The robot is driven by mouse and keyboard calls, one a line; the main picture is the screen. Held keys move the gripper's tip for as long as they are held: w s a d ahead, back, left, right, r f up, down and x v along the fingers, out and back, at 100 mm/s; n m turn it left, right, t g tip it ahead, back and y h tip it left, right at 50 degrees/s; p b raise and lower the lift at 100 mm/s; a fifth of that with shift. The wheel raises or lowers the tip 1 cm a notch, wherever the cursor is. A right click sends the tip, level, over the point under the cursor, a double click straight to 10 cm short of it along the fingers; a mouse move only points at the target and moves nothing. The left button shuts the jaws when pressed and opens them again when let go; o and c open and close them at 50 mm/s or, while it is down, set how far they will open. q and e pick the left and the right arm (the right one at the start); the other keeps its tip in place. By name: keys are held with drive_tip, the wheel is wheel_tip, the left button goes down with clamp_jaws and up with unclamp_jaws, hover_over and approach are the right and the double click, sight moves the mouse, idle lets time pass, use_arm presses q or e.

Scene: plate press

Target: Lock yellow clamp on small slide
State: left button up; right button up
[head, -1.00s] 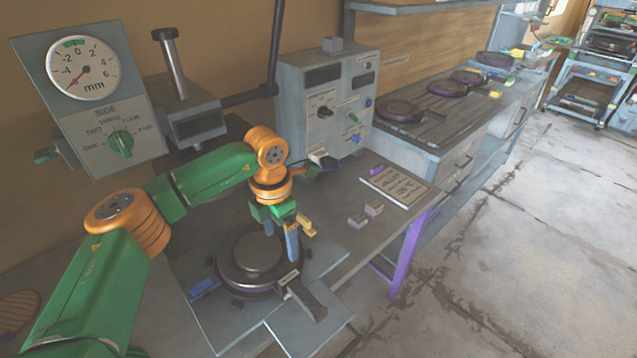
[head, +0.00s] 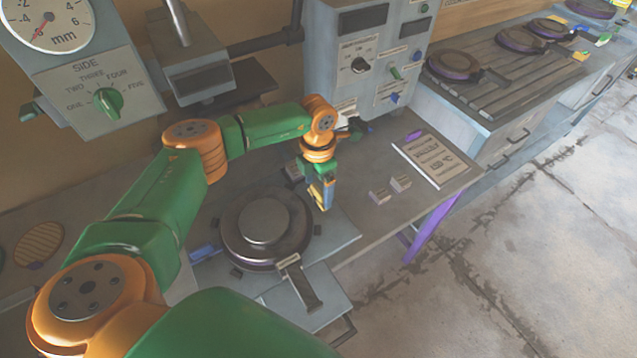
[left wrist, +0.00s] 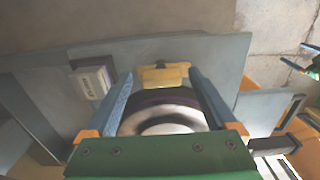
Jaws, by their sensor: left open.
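The yellow clamp (left wrist: 165,75) shows in the left wrist view, centred between my left fingertips with a gap on both sides. In the head view the clamp (head: 329,193) is partly covered by my left gripper. My left gripper (head: 322,196) points down at the right rear edge of the round dark plate mould (head: 222,235). Its blue fingers also show in the left wrist view, open (left wrist: 165,85). The mould lies on a grey flat plate (head: 345,232), which I take to be the small slide.
A black handle (head: 303,290) sticks out from the mould's front. A control box (head: 365,65) stands behind. A blue piece (head: 203,252) lies left of the mould.

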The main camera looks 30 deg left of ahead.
use_arm(q)
drive_tip(key=shift+s+r, duration=0.1)
drive_tip(key=c, duration=1.4)
drive_tip(key=shift+f+m+b, duration=0.2)
drive_tip(key=shift+m+b, duration=1.15)
drive_tip(key=shift+m, duration=0.35)
drive_tip(key=m+b, duration=0.3)
drive_tip(key=m, duration=0.2)
drive_tip(key=m+b, duration=0.2)
drive_tip(key=m, duration=0.2)
drive_tip(key=shift+r+m, duration=0.15)
drive_tip(key=shift+m, duration=0.25)
drive_tip(key=m+b, duration=0.1)
drive_tip(key=m, duration=0.3)
drive_tip(key=shift+m, duration=0.3)
drive_tip(key=shift+r, duration=0.1)
drive_tip(key=o, duration=1.4)
